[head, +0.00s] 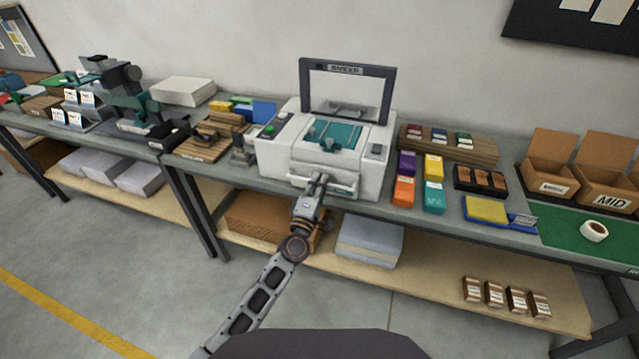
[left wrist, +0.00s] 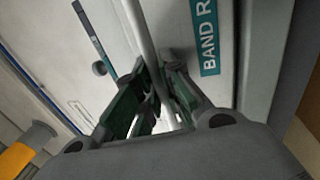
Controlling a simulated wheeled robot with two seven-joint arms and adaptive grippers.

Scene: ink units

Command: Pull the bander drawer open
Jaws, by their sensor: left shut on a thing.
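The bander (head: 335,140) is a white machine with a dark upright frame on top, standing on the grey bench. Its drawer (head: 325,178) is at the lower front, with a pale bar handle that also shows in the left wrist view (left wrist: 140,35). My left gripper (head: 317,183) is at the drawer front, and in the left wrist view its green-padded fingers (left wrist: 158,105) are shut around the handle bar. A teal label reading "BAND R..." (left wrist: 208,38) is beside the bar. I cannot clearly tell any gap at the drawer's edge. My right gripper is not in view.
Coloured boxes (head: 405,190) and a wooden block (head: 450,148) stand right of the bander. Cardboard boxes (head: 550,165) and a tape roll (head: 593,231) are further right. A lower shelf (head: 430,265) holds a grey stack (head: 368,240) below the bander. Open floor lies in front.

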